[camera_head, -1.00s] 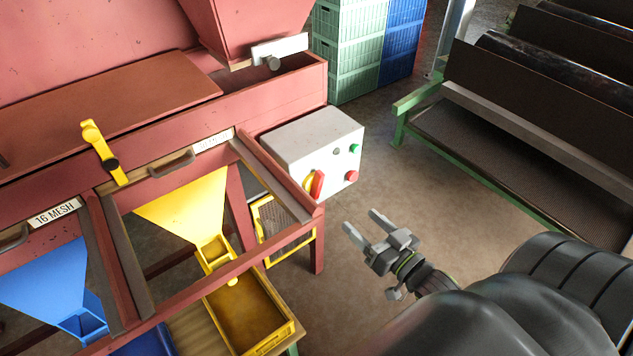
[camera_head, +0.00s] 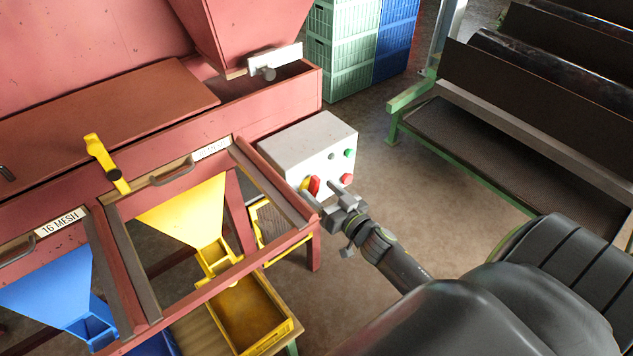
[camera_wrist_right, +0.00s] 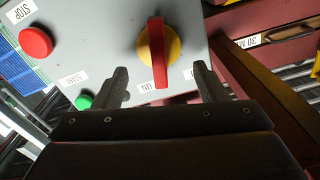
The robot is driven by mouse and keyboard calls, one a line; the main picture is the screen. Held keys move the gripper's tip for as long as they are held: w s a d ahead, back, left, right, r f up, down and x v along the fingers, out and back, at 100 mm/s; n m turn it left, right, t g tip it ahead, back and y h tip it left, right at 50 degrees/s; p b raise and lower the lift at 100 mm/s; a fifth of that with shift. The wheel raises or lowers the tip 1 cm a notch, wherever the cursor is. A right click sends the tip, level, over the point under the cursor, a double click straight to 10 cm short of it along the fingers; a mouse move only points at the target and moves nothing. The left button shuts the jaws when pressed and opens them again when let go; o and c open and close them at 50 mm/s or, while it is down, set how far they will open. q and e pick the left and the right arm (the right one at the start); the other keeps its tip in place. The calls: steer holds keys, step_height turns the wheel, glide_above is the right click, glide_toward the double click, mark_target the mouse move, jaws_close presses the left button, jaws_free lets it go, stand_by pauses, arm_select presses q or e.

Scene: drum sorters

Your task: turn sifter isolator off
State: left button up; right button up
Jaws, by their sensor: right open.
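The sifter isolator is a red handle on a yellow round base (camera_wrist_right: 176,48), on the front of a grey control box (camera_head: 305,145). In the head view the isolator (camera_head: 314,185) shows partly, just beyond my right gripper. My right gripper (camera_head: 331,196) is open in front of the box. In the right wrist view its two fingers (camera_wrist_right: 163,82) stand on either side of the red handle's lower end, with gaps on both sides. The handle lies in line with a label that seems to read "ON". I cannot tell whether the fingers touch the panel. My left gripper is not in view.
A red stop button (camera_wrist_right: 36,41) and a green start button (camera_wrist_right: 84,102) sit on the same panel. The red sifter frame (camera_head: 313,250) stands beside the box, with a yellow chute (camera_head: 190,215) below. Open floor lies right of the box.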

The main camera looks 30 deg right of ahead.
mark_target(309, 185)
steer(key=shift+w+a, duration=0.1)
steer(key=shift+w, duration=1.2)
steer(key=shift+c, duration=0.4)
steer(key=c, duration=0.9)
